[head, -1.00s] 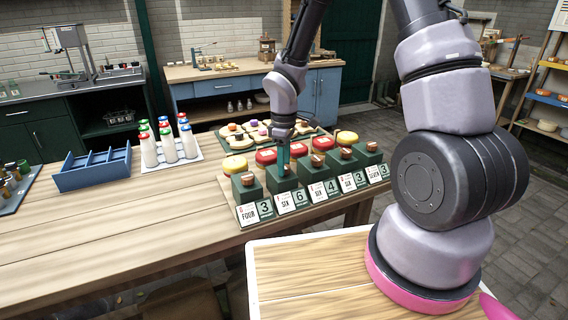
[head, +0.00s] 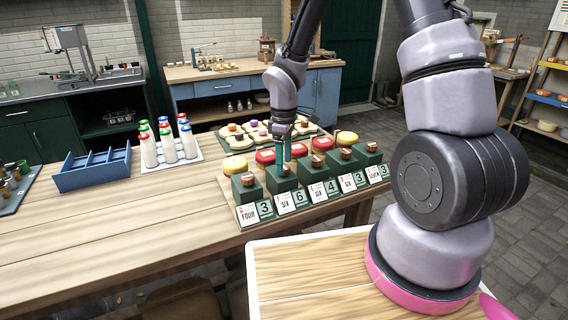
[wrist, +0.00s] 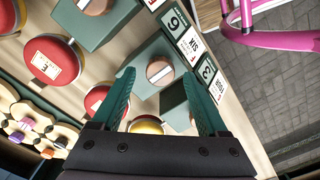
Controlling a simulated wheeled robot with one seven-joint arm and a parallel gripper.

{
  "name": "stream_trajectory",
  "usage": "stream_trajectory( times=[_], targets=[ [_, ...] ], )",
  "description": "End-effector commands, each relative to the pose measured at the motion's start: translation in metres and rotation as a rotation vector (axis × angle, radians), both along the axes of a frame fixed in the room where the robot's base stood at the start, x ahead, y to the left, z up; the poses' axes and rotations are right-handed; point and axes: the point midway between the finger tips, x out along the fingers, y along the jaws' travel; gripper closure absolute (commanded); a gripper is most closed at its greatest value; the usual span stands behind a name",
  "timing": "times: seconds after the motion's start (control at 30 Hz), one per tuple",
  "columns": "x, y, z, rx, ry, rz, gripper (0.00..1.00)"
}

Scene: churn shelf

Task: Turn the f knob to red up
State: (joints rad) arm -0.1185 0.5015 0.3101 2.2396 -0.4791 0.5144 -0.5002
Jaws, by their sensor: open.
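A row of green blocks, each with a round wooden knob on top, stands on the board at the front of the table. My gripper (head: 284,163) points down over the second block from the left (head: 281,182), beside the card reading SIX and 6. In the wrist view its teal fingers (wrist: 160,92) are apart. A wooden knob (wrist: 160,70) with a pale line across it shows between and beyond the fingertips; I cannot tell whether they touch it. The leftmost knob (head: 247,180) has a FOUR card in front. I cannot read which knob is f.
Red and yellow round cheeses (head: 265,156) sit close behind the blocks. Neighbouring blocks (head: 317,176) stand near on the right. A blue divided tray (head: 92,168) and several white bottles (head: 168,146) are further left. The table's front left is clear.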

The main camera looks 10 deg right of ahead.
Motion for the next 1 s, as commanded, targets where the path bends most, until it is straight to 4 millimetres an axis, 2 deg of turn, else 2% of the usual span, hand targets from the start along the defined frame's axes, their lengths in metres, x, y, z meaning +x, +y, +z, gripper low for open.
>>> stream_trajectory(
  times=[0.2,0.43,0.6,0.9,1.0],
  targets=[
    [0.001,0.0,0.045,0.001,-0.006,-0.001,0.23],
    [0.001,0.0,0.083,0.0,-0.004,0.0,0.23],
    [0.0,0.0,0.094,0.0,-0.001,0.001,0.23],
    [0.0,0.0,0.095,0.0,-0.001,0.0,0.23],
    [0.0,-0.004,0.102,-0.001,-0.013,-0.025,0.23]
  ],
)
